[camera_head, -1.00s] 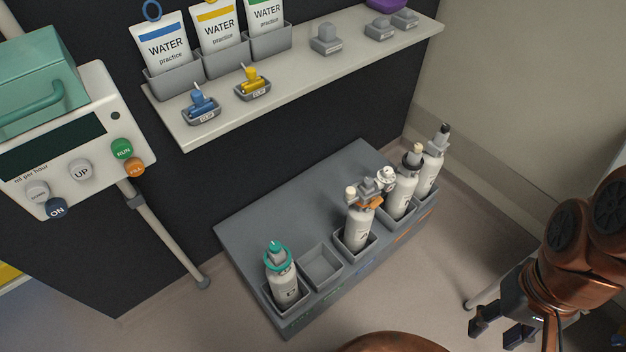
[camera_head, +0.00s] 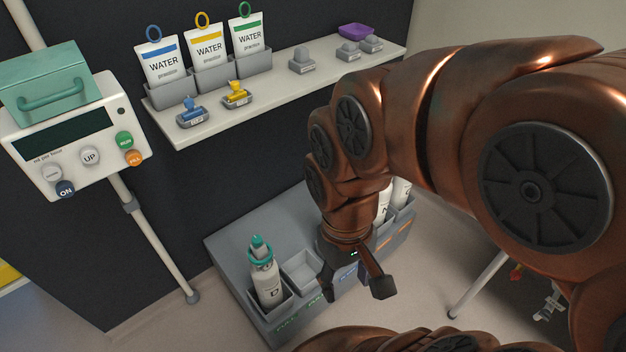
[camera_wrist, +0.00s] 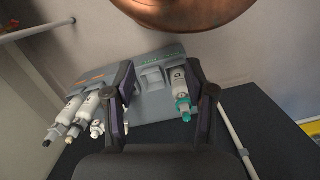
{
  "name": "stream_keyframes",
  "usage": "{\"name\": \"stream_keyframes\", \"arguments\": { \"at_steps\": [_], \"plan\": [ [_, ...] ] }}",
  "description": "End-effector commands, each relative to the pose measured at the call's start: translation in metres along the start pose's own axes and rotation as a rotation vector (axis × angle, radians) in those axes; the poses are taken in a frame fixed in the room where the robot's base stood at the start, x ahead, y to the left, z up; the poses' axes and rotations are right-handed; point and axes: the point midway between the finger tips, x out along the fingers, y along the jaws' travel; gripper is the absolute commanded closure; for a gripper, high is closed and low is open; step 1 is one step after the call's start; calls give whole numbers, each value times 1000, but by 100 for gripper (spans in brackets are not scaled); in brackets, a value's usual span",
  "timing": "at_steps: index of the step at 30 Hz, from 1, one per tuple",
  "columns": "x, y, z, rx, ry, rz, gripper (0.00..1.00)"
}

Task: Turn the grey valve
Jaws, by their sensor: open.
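A low grey rack (camera_head: 228,240) holds several white bottles in square sockets. The bottle marked A, with a grey valve and orange collar in the earlier head view, is hidden behind my arm in the head view now. In the wrist view I cannot make out its grey valve, with my left-hand finger in the way. My gripper (camera_head: 354,288) is open and empty, over the rack's front side; its two fingers also show in the wrist view (camera_wrist: 160,75). The bottle with a teal collar and valve (camera_head: 263,277) stands upright at the rack's left end.
An empty socket (camera_head: 302,270) sits beside the teal-collared bottle. White bottles (camera_wrist: 68,117) stand at the rack's other end. A shelf (camera_head: 270,95) with water pouches and clips is behind. A pump (camera_head: 75,150) on a pole stands left. A thin pole (camera_head: 478,285) is at right.

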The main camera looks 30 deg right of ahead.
Motion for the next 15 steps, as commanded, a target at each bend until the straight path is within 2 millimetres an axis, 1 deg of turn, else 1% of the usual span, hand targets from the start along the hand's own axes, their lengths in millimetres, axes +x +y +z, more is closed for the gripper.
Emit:
{"name": "stream_keyframes", "arguments": {
  "at_steps": [5, 9, 11, 12, 14, 15],
  "plan": [
    [-5, 6, -41, 106, 11, -7, 45],
    [-10, 16, -84, 215, 26, -15, 45],
    [-11, 21, -103, 262, 32, -19, 45],
    [-11, 25, -116, 294, 36, -21, 45],
    [-11, 31, -133, 341, 42, -25, 45],
    [-10, 35, -146, 373, 44, -27, 45]
  ]
}}
